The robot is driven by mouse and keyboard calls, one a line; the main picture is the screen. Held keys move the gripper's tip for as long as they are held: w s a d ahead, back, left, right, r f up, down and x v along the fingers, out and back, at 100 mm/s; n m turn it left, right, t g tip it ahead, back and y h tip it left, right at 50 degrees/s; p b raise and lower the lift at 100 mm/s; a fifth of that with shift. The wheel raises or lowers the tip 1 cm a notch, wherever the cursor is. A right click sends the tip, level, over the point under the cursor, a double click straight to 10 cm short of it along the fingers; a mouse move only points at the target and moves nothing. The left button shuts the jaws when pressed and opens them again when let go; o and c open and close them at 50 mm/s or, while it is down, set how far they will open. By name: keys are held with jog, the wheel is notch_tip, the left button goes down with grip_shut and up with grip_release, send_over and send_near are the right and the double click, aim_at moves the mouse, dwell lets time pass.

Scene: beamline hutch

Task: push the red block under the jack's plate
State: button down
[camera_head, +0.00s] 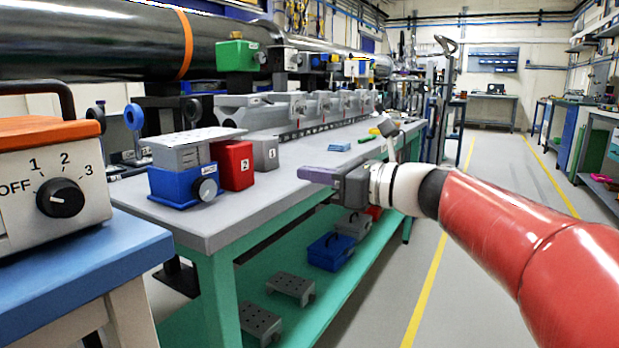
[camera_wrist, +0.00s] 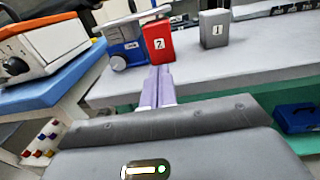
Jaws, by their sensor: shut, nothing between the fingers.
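The red block (camera_head: 238,165), marked 2, stands upright on the grey table next to the jack (camera_head: 180,186). The jack has a blue base, a round knob and a grey plate (camera_head: 190,137) on top. In the wrist view the red block (camera_wrist: 158,42) stands right of the jack (camera_wrist: 126,48); I cannot tell whether any of it is under the plate. My gripper (camera_head: 305,174) is shut and empty. Its purple fingers are right of the red block in the head view, with a gap between. In the wrist view the fingertips (camera_wrist: 160,72) point towards the block.
A grey block (camera_head: 266,152), marked 1, stands just beyond the red block. A control box (camera_head: 50,180) with a dial sits on the blue bench at left. A long grey rail stands behind. Blue and grey items lie on the green lower shelf.

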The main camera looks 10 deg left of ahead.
aim_at(245, 163)
jog(key=x, duration=1.1)
jog(key=shift+w+a, duration=0.1)
jog(key=shift+a, duration=0.25)
jog(key=p+x, duration=0.1)
jog(key=x, duration=0.2)
jog(key=shift+a+r+p, duration=0.15)
jog(key=shift+p, duration=0.2)
jog(key=shift+w+a, duration=0.15)
jog(key=shift+a, duration=0.1)
